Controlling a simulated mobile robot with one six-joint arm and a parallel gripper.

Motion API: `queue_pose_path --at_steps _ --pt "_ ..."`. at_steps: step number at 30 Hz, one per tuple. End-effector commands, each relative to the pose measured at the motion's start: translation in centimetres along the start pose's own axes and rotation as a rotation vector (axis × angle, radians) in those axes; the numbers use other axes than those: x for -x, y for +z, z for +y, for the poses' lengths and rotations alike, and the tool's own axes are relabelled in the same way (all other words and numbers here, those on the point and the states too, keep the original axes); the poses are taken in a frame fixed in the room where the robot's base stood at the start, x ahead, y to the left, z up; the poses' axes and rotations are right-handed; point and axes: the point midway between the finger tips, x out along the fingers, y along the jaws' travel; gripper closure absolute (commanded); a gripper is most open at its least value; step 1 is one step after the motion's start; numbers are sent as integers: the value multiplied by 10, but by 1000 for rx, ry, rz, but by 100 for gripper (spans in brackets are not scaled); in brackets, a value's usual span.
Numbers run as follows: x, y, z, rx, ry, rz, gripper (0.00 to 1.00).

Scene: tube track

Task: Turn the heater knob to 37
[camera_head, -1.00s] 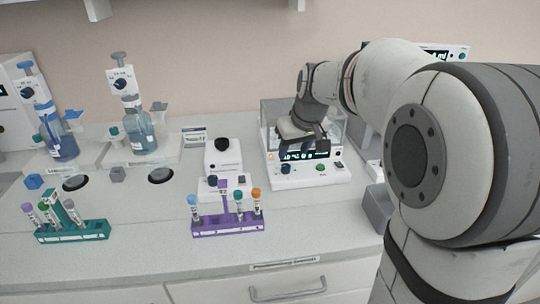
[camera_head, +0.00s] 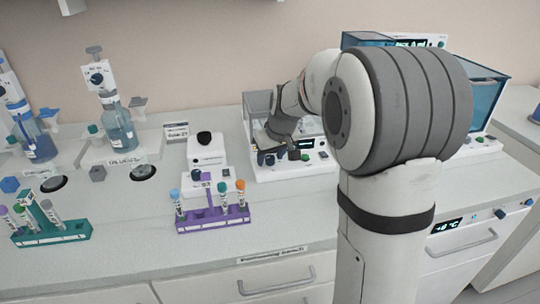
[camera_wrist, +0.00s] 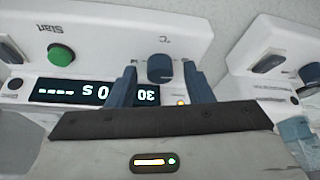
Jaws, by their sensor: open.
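The heater knob (camera_wrist: 160,68) is a dark blue round knob on a white panel, with an upside-down "°C" label beside it in the wrist view. My gripper (camera_wrist: 160,66) is open, with one blue finger on each side of the knob and visible gaps between. The heater's dark display (camera_wrist: 75,92) shows lit characters upside down, partly covered by a finger. In the head view the heater (camera_head: 292,171) is a white box at the back of the bench, and my gripper (camera_head: 268,157) is low at its front panel, largely hiding the knob.
A green button (camera_wrist: 62,54) sits on the same panel, and a small yellow light (camera_wrist: 181,103) is near the right finger. Another white device (camera_wrist: 285,35) is close on the right. A purple tube rack (camera_head: 215,220) and white device (camera_head: 207,148) stand left of the heater.

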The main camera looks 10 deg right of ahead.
Motion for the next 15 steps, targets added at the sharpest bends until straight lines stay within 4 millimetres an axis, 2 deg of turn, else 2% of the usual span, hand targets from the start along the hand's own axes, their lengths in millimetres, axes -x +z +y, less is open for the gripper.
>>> queue_pose_path --at_steps 2,15 --pt "0 0 0 0 0 0 56" --pt "0 0 -1 1 -1 -1 92"
